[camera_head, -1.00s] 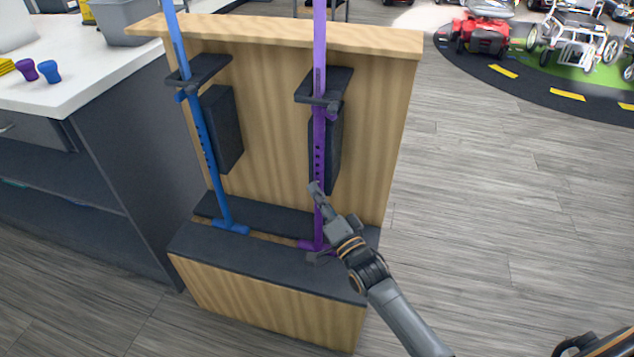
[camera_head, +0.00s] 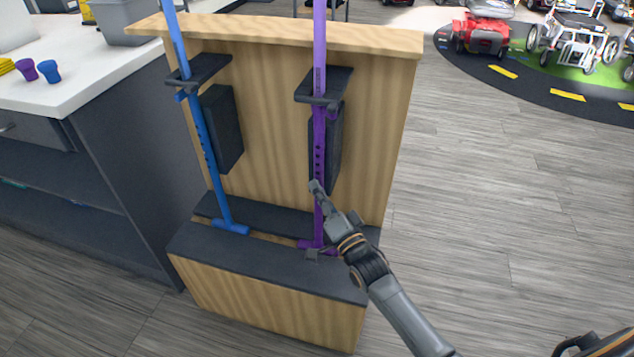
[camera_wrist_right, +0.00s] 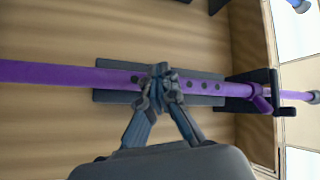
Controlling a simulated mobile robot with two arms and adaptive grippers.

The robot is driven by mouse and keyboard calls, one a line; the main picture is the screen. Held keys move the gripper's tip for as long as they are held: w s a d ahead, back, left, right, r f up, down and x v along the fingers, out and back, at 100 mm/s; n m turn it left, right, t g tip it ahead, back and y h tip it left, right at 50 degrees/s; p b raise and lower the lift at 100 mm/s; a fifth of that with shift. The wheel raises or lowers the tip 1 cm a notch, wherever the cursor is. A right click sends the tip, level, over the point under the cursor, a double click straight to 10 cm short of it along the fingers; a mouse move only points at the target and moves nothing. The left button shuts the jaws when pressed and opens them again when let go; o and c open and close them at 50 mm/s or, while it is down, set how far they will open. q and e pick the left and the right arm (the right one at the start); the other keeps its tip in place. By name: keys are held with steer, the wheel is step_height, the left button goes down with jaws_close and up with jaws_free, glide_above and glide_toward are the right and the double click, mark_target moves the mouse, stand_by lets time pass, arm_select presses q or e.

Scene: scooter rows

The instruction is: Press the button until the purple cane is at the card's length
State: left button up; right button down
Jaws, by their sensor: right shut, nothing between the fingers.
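The purple cane (camera_head: 319,143) stands upright in the wooden stand, held by a black bracket (camera_head: 323,86). A row of dark holes runs along its lower part. My right gripper (camera_head: 316,187) is shut and empty, with its fingertips at the cane's lower shaft. In the right wrist view the closed fingertips (camera_wrist_right: 158,88) overlap the purple shaft (camera_wrist_right: 60,74) beside the row of holes; I cannot tell whether they touch it. The button is too small or hidden to make out. No card with a length shows clearly. My left gripper is not in view.
A blue cane (camera_head: 198,120) stands in the same wooden stand (camera_head: 270,68), left of the purple one. A grey counter (camera_head: 110,75) is close on the left. Open floor (camera_head: 490,200) lies to the right, with a red scooter (camera_head: 482,32) farther back.

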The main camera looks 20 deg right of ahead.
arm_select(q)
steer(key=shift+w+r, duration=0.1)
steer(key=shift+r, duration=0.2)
arm_select(e)
steer(key=shift+w+d+r, duration=0.1)
steer(key=shift+w, duration=0.1)
steer(key=shift+d+r, duration=0.1)
steer(key=shift+r, duration=0.05)
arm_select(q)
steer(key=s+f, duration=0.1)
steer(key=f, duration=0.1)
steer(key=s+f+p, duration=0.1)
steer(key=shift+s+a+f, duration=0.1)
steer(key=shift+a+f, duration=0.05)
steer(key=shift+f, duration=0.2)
arm_select(e)
steer(key=shift+s+a+f, duration=0.2)
steer(key=shift+s+a, duration=0.3)
steer(key=shift+s, duration=0.35)
